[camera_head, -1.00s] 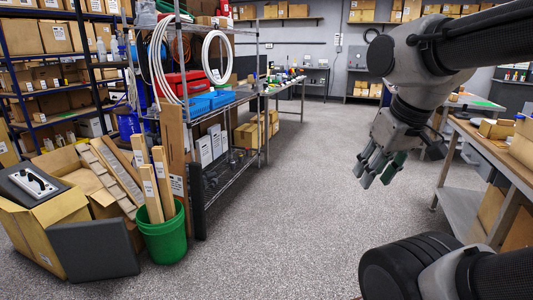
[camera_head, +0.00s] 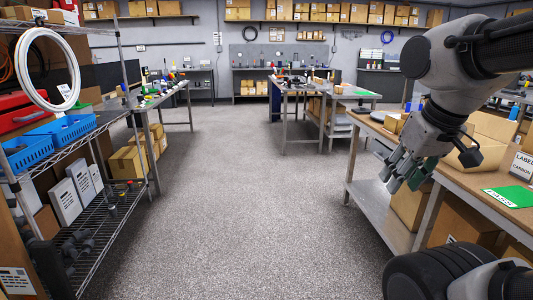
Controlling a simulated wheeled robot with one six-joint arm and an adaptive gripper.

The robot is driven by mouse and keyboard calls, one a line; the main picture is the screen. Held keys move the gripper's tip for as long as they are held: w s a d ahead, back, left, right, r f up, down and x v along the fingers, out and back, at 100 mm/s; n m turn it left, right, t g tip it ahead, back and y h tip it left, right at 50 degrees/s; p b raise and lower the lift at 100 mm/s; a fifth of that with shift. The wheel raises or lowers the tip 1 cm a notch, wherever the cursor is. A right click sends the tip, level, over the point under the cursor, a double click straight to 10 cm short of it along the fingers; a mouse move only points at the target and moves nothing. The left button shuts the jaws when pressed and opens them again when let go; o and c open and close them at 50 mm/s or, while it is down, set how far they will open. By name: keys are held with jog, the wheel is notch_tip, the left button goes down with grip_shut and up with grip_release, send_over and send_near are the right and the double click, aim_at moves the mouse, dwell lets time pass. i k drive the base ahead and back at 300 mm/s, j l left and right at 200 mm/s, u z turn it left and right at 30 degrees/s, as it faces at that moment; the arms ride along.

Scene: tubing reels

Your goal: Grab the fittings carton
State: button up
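Several brown cartons are in view, and I cannot tell which is the fittings carton because no label naming it is readable. An open carton (camera_head: 484,150) stands on the wooden bench at right, partly behind my arm. Larger cartons (camera_head: 462,224) sit under the right bench. My gripper (camera_head: 408,178) hangs in the air at right, in front of the right bench, fingers pointing down and apart. It looks open, with nothing seen between the fingers.
The right bench (camera_head: 378,130) bears a green sheet (camera_head: 512,196) and a white sign (camera_head: 523,166). Wire shelving (camera_head: 85,130) with blue bins (camera_head: 65,130) and a white tubing coil (camera_head: 47,70) lines the left. A wide grey floor aisle (camera_head: 235,190) is clear between them.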

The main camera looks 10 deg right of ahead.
aim_at(392, 122)
jog(key=i+z, duration=0.1)
jog(key=i, duration=0.6)
jog(key=i+z, duration=0.1)
jog(key=i, duration=0.65)
jog(key=i+z, duration=0.1)
jog(key=i, duration=0.6)
jog(key=i+j+z, duration=0.15)
jog(key=i, duration=0.55)
jog(key=i+z, duration=0.35)
jog(key=i+l+z, duration=0.1)
jog(key=z, duration=0.3)
jog(key=i+j+z, duration=0.1)
jog(key=i+z, duration=0.5)
jog(key=l+z, duration=0.1)
jog(key=z, duration=0.15)
